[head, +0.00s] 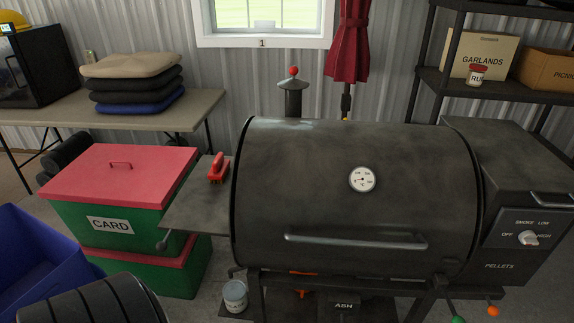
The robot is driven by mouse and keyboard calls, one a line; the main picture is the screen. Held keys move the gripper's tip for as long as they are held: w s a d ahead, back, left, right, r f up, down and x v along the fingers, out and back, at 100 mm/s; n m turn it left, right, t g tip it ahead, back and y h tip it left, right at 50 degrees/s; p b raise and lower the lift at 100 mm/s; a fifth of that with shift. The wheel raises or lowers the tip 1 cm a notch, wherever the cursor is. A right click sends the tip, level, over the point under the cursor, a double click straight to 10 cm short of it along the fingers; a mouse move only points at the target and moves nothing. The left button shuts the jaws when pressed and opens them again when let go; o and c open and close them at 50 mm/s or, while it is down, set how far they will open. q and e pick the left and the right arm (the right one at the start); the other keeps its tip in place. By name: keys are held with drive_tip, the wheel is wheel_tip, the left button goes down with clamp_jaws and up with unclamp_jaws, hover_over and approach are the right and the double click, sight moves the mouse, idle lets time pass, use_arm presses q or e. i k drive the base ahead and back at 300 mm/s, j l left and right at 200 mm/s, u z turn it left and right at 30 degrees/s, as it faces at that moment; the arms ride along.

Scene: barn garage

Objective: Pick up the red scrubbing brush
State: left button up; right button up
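The red scrubbing brush (217,168) rests on the left side shelf (200,207) of a large dark grill (330,200). Its red handle is on top, and its bristles face down on the shelf. It is near the shelf's back right, close to the left end of the grill's barrel. Neither of my grippers shows in the head view.
A green bin with a red lid (120,175) labelled CARD stands left of the shelf. A table (190,108) with folded cloths or cushions (133,80) is behind. A blue bin (35,255) and a black ribbed object (95,303) are at lower left.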

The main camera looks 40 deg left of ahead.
sight(220, 167)
drive_tip(key=u, duration=1.9)
drive_tip(key=i+j+z, duration=0.1)
drive_tip(key=i+j, duration=0.5)
drive_tip(key=i, duration=0.1)
